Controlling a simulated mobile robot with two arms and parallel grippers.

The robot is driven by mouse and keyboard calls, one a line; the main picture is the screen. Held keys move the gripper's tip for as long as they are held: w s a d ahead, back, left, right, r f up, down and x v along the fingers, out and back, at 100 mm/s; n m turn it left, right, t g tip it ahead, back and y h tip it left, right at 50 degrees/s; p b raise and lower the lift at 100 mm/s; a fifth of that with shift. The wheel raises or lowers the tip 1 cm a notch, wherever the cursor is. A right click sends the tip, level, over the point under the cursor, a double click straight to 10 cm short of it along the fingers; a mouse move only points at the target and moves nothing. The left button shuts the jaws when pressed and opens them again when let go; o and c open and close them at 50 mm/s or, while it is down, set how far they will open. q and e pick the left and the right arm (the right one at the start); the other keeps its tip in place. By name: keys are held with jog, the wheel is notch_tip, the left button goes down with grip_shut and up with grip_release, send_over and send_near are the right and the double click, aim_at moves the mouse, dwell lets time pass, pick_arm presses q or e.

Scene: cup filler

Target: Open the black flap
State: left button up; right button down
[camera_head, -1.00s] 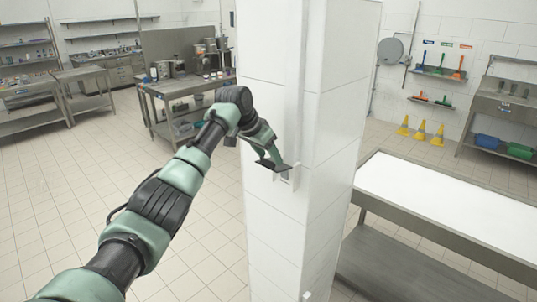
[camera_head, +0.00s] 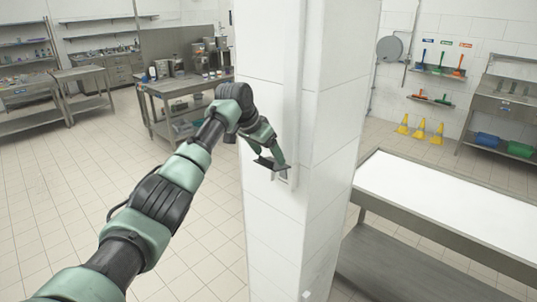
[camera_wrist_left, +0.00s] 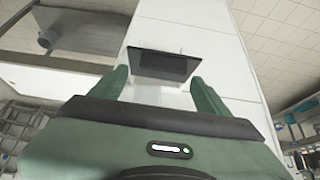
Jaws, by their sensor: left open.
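The black flap (camera_head: 268,164) is a small dark plate on a white fitting on the front of the white column. In the head view it juts out from the column. My left gripper (camera_head: 277,160) is right at it and partly covers it. In the left wrist view the flap (camera_wrist_left: 163,65) is a dark rectangle between and just beyond the tips of my open left gripper (camera_wrist_left: 160,78). I see nothing held, and I cannot tell whether a finger touches the flap. My right gripper is not in view.
The white column (camera_head: 275,230) stands directly in front. A white-topped metal table (camera_head: 450,205) is close on the right. A steel workbench (camera_head: 185,85) with equipment is behind on the left. The tiled floor (camera_head: 60,200) at left is clear.

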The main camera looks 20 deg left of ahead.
pick_arm(q)
jog(key=b+v, duration=0.3)
jog(key=v, duration=0.4)
jog(key=shift+r, duration=0.15)
